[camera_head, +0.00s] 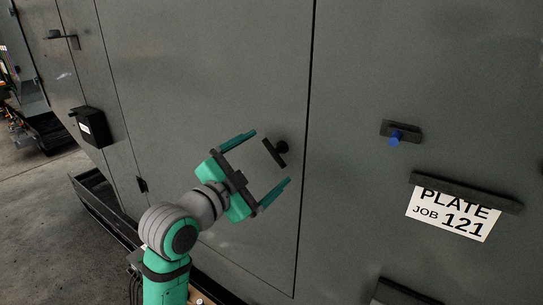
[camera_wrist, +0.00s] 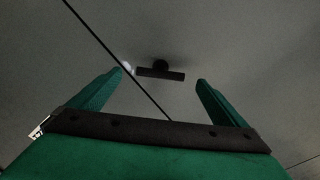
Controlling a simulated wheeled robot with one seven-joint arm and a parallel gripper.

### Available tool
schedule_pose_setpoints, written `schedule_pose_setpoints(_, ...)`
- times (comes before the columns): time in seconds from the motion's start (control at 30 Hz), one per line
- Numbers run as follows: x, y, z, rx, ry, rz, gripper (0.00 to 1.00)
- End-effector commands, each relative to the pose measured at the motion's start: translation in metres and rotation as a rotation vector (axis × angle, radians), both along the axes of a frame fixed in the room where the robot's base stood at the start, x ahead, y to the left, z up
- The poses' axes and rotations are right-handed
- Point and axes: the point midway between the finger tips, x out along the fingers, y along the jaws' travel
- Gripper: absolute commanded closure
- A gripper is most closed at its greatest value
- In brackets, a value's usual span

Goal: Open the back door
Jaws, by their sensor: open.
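The grey door panel (camera_head: 215,80) fills the middle of the head view and looks closed, with a thin dark seam along its right edge. Its black T-shaped handle (camera_head: 275,152) sits near that seam. The handle also shows in the wrist view (camera_wrist: 160,70), above centre, its bar lying across the picture. My gripper (camera_head: 272,162) is open and empty in front of the door. Its two green fingers stand either side of the handle in the picture, with the handle beyond the fingertips in the wrist view (camera_wrist: 161,76). I see no contact.
Right of the seam, a panel carries a small bracket with a blue knob (camera_head: 395,137) and a ledge (camera_head: 465,191) above a "PLATE JOB 121" sign (camera_head: 453,213). A black box (camera_head: 88,127) and another handle (camera_head: 62,38) are at left. Open floor (camera_head: 40,220) lies lower left.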

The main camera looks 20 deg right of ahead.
Motion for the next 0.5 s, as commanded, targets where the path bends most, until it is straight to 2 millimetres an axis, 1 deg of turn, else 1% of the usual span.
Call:
schedule_pose_setpoints(0.03,-0.006,0.009,-0.001,0.000,0.000,0.003,0.04)
schedule_pose_setpoints(0.1,-0.014,0.019,0.000,-0.001,-0.001,0.003,0.04)
schedule_pose_setpoints(0.23,-0.026,0.034,0.000,0.000,-0.001,0.002,0.04)
schedule_pose_setpoints(0.4,-0.035,0.044,-0.001,0.001,0.000,0.001,0.04)
schedule_pose_setpoints(0.5,-0.037,0.046,0.000,0.000,0.000,0.000,0.04)
